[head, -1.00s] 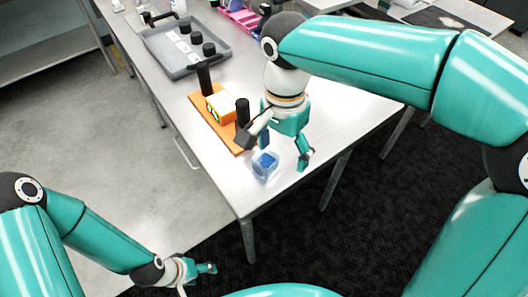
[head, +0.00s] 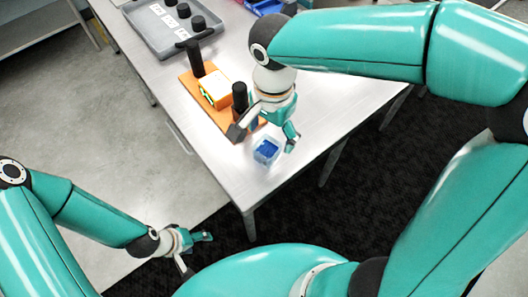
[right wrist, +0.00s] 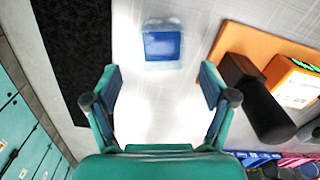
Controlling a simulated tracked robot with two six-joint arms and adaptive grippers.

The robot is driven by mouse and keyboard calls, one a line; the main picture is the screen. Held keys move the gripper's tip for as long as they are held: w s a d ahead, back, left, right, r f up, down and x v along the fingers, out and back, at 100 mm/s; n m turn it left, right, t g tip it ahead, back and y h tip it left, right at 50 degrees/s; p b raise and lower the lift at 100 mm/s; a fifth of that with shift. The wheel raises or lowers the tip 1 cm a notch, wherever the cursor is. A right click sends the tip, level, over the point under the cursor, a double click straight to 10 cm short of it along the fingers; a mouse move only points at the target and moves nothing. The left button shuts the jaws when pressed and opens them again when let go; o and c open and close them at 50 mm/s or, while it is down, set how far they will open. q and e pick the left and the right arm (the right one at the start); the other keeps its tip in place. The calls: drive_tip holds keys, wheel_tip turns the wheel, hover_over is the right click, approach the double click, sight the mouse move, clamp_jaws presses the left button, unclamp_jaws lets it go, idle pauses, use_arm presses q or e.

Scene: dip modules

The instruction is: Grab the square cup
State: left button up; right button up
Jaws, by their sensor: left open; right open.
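The square cup (head: 266,151) is clear with blue inside and stands near the table's front corner. In the right wrist view the cup (right wrist: 162,45) lies ahead of the fingertips, roughly centred between them, with a gap. My right gripper (head: 264,138) is open and empty, its fingers just behind and to the sides of the cup in the head view. It also shows at the bottom of the right wrist view (right wrist: 160,88). My left gripper (head: 198,252) is open and empty, low and off the table, over the floor.
An orange board (head: 189,83) with black posts and an orange-and-white box (head: 215,91) stands left of my right gripper. A grey tray (head: 165,49) with black knobs is further back. The table (head: 321,121) is clear to the right of the cup.

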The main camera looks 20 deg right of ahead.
sight(268, 152)
drive_tip(key=shift+s+f, duration=0.1)
drive_tip(key=shift+f, duration=0.5)
drive_tip(key=shift+s+a+f+p, duration=0.1)
drive_tip(key=shift+a+f+p, duration=0.15)
drive_tip(key=shift+f, duration=1.1)
drive_tip(key=shift+s+a+f+p, duration=0.1)
drive_tip(key=shift+a+f+p, duration=0.1)
drive_tip(key=shift+f, duration=1.1)
drive_tip(key=shift+c, duration=0.3)
drive_tip(key=c, duration=1.1)
